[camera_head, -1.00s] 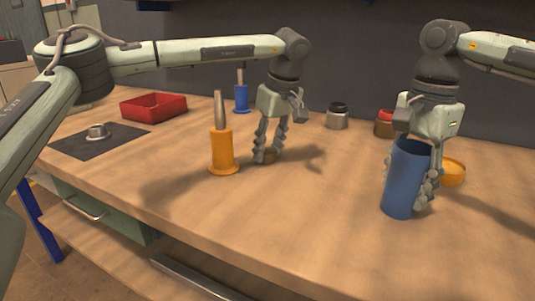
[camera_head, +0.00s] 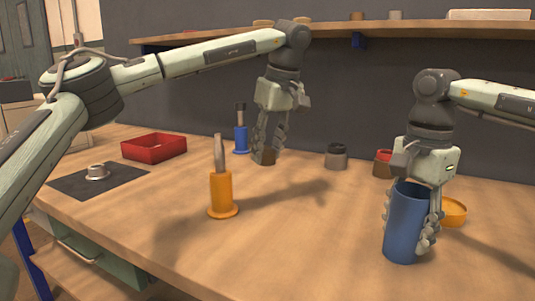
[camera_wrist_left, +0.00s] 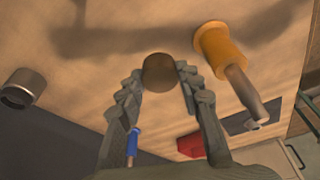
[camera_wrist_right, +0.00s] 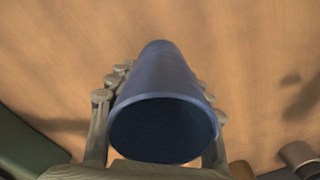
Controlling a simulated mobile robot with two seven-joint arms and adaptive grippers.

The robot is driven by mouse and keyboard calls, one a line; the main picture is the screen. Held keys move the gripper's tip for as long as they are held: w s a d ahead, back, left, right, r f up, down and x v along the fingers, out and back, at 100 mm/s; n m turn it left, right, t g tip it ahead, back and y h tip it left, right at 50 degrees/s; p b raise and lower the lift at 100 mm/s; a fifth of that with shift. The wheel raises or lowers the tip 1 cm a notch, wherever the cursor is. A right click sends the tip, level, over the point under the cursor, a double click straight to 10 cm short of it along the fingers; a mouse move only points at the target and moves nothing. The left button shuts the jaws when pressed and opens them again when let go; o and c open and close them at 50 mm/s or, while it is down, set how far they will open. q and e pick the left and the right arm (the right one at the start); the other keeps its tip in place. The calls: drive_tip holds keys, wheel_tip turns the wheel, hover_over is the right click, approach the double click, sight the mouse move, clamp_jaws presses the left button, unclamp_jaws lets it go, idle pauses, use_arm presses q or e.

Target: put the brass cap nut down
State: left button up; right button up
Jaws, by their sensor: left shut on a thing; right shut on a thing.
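The brass cap nut (camera_head: 264,157), a small brown round piece, is between the fingertips of my left gripper (camera_head: 265,148). It appears held above the table, and in the left wrist view the nut (camera_wrist_left: 160,72) shows its round dark face between both fingers. My right gripper (camera_head: 414,222) is shut around a blue cylindrical cup (camera_head: 404,230), which stands upright on the table. The right wrist view looks onto the cup's dark open mouth (camera_wrist_right: 163,130), with fingers on both sides of it.
An orange-handled tool (camera_head: 221,191) stands front of the left gripper; a blue-handled one (camera_head: 241,139) stands behind. A red tray (camera_head: 153,154) and dark mat (camera_head: 70,184) with a metal piece (camera_head: 97,171) lie left. A grey jar (camera_head: 336,160) stands behind. The middle table is bare.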

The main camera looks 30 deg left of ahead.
use_arm(q)
drive_tip(key=shift+f, duration=0.1)
idle(0.3)
drive_tip(key=a, duration=0.5)
hover_over(244, 196)
drive_tip(key=d, duration=0.1)
drive_tip(key=f, duration=0.5)
drive_tip(key=shift+s, duration=0.3)
drive_tip(key=shift+f, duration=2.3)
drive_tip(key=shift+f, duration=0.1)
drive_tip(key=shift+f, duration=0.15)
drive_tip(key=o, duration=1)
